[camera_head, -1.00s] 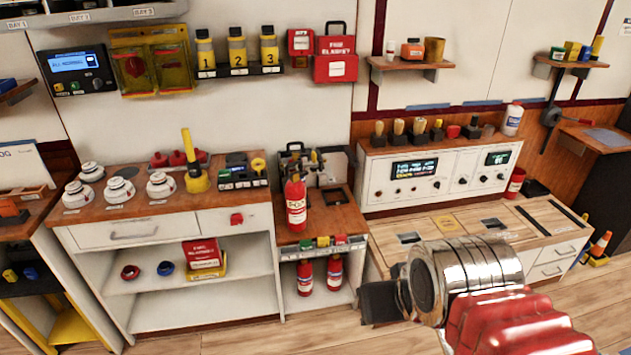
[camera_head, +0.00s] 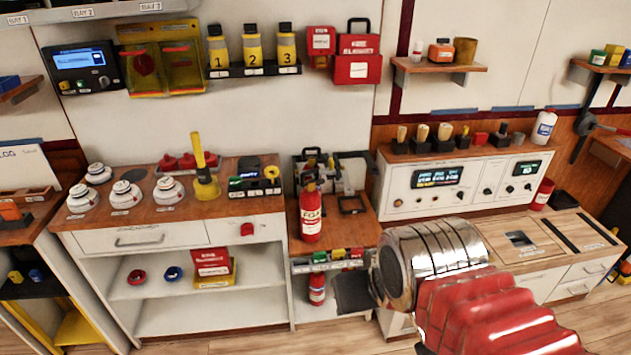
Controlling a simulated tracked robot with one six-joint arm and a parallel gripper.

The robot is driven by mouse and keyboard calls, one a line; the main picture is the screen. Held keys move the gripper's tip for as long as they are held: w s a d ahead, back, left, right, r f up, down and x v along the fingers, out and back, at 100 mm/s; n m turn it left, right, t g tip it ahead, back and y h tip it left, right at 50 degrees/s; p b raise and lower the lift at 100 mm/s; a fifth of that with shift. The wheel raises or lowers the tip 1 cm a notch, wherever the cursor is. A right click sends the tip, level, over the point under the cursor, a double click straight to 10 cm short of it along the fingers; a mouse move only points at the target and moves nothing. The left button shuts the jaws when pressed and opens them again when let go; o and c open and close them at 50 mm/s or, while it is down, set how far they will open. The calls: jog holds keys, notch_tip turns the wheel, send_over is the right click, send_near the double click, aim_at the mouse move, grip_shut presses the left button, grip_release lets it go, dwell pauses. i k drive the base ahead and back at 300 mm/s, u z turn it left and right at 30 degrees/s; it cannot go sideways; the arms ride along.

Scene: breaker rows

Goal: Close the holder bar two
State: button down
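I cannot tell for certain which part is holder bar two. Black bracket-like frames (camera_head: 352,204) stand behind and beside a red fire extinguisher (camera_head: 310,217) on the middle wooden counter; they may be holders, but no number is readable on them. A wall rack (camera_head: 238,71) holds yellow-banded bottles numbered 1, 2 and 3. My arm's chrome and red wrist fills the lower right.
White detectors (camera_head: 124,194) and a yellow-handled tool (camera_head: 203,170) stand on the left counter. A panel with displays (camera_head: 455,183) stands on the right. Another extinguisher (camera_head: 317,289) sits on the shelf below the middle counter. Wooden floor is open at the lower left.

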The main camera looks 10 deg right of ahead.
aim_at(348, 191)
jog(key=u, duration=0.45)
jog(key=i, duration=1.35)
